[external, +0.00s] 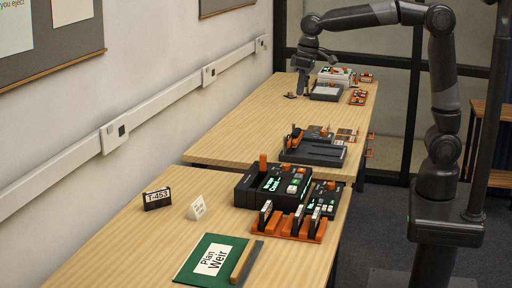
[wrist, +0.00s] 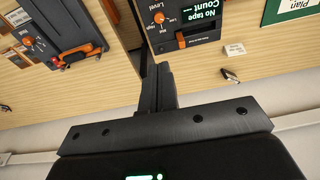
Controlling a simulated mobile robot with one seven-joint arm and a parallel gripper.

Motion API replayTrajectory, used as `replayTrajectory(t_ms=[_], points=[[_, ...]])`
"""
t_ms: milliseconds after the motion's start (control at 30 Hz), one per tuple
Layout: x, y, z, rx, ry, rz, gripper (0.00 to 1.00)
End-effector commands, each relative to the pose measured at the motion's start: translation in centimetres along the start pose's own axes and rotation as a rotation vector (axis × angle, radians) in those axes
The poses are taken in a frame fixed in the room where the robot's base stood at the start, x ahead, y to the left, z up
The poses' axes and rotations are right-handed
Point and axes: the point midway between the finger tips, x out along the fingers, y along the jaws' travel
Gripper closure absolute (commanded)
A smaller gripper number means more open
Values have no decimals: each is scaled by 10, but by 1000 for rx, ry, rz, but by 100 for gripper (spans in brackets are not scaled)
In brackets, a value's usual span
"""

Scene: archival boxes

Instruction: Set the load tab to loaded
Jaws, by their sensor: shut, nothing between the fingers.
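The tape machine (external: 270,185) stands on the near table, a black unit with a lit display and an upright orange piece (external: 262,162) on top. Its front also shows upside down at the top of the wrist view (wrist: 180,40), with a display reading "No tape", an orange knob (wrist: 159,17) and a dark slot with an orange mark. I cannot tell which part is the load tab. My gripper (external: 306,92) is shut and empty, above the far end of the table, well away from this machine. Its dark fingers also show in the wrist view (wrist: 157,75).
A dark grey unit (external: 312,152) with an orange handle (wrist: 80,52) sits between the machine and the far devices (external: 328,90). Orange racks (external: 300,228), a green plan folder (external: 200,262), a "T-463" box (external: 157,198) and a white card (external: 197,208) lie nearby. The table's wall side is mostly clear.

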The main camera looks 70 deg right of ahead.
Motion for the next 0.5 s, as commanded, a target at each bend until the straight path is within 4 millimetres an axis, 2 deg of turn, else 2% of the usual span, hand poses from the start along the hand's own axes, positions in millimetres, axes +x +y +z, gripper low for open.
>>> replayTrajectory(t_ms=[200, 500], points=[[28, -20, -45, -2, -66, 5, 100], [65, -44, -87, -1, -136, 14, 100]])
